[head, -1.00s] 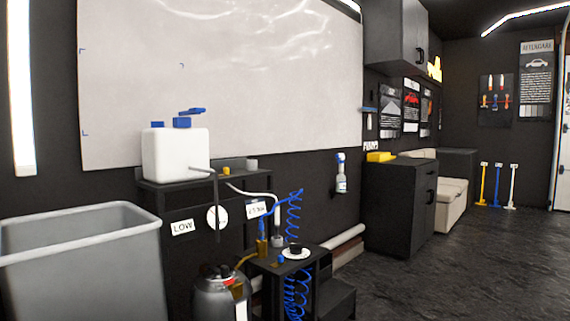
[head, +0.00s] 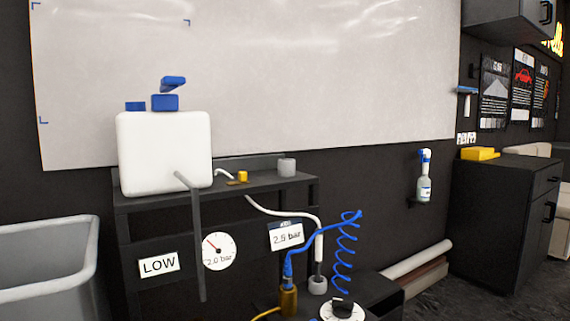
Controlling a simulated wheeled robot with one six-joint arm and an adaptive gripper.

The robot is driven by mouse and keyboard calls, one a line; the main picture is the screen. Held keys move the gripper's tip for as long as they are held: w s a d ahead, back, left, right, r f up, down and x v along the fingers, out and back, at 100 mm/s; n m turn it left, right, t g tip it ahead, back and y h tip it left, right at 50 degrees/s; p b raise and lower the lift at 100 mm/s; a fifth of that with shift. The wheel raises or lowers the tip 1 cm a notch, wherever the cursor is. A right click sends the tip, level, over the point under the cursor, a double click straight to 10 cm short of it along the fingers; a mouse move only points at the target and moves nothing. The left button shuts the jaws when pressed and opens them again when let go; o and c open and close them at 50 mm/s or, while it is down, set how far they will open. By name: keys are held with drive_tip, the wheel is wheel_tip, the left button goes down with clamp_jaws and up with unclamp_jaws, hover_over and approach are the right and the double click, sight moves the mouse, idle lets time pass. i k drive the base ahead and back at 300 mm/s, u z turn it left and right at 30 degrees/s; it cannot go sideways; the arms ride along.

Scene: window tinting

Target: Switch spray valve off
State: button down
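I cannot tell for certain which part is the spray valve. A white tank (head: 165,155) stands on a dark shelf, with a blue lever (head: 173,83) above a blue cap on its top. A small yellow fitting (head: 243,177) sits on the shelf to the right of the tank, near a short white hose end. A black knob (head: 343,307) on a white dial is at the bottom edge, partly cut off. A brass fitting (head: 288,300) with a blue connector stands left of it. My gripper is not in view.
A round gauge (head: 220,251), a LOW sign (head: 159,264) and a 2.5 bar sign (head: 286,236) are on the stand front. A blue coiled hose (head: 346,250) rises at the right. A grey bin (head: 45,265) stands left; a dark cabinet (head: 500,220) stands right.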

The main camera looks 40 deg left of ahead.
sight(242, 176)
drive_tip(key=u, duration=0.35)
drive_tip(key=i, duration=0.9)
drive_tip(key=u, duration=1.3)
drive_tip(key=i, duration=0.6)
drive_tip(key=u, duration=0.65)
